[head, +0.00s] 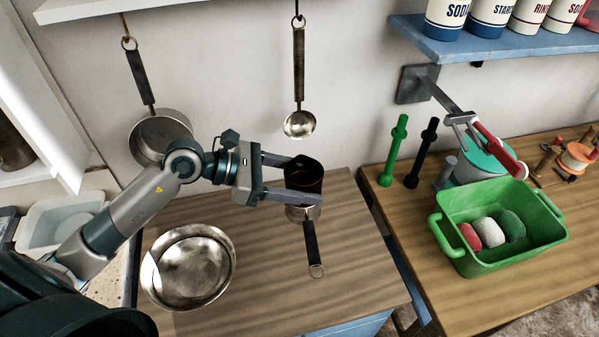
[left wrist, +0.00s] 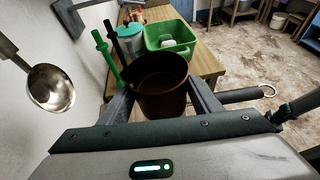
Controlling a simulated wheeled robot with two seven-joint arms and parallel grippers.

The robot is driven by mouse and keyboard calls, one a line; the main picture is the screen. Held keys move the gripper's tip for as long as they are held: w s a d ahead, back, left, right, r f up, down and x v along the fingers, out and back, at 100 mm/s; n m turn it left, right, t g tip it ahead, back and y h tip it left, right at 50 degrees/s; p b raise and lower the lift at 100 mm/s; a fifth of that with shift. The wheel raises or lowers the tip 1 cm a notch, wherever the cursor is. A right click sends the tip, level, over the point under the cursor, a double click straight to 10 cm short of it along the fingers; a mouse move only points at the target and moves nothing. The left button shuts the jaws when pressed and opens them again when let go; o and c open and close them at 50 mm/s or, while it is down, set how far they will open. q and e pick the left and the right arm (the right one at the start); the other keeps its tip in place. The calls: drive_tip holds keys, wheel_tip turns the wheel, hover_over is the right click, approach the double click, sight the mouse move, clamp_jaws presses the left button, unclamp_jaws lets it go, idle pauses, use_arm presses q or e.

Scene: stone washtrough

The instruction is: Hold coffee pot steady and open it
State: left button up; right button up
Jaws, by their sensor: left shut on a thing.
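A dark brown, round, open-topped vessel, apparently the coffee pot (head: 304,181), is between the fingers of my left gripper (head: 294,180). The gripper is shut on it from the left, one finger on each side. In the left wrist view the vessel (left wrist: 158,88) shows its dark open mouth, with no lid visible on it. My right gripper is not in view.
A metal bowl (head: 192,266) sits on the wooden counter, left of the pan. A ladle (head: 299,122) and a saucepan (head: 159,136) hang on the wall behind. A second counter at right holds a green basin (head: 497,243) and green and black rods.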

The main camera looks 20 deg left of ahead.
use_arm(q)
drive_tip(key=w+d+f+m+g+h, duration=0.2)
drive_tip(key=d+m+g, duration=0.5)
drive_tip(key=d, duration=0.6)
drive_tip(key=shift+g, duration=0.5)
drive_tip(key=shift+w+d, duration=0.1)
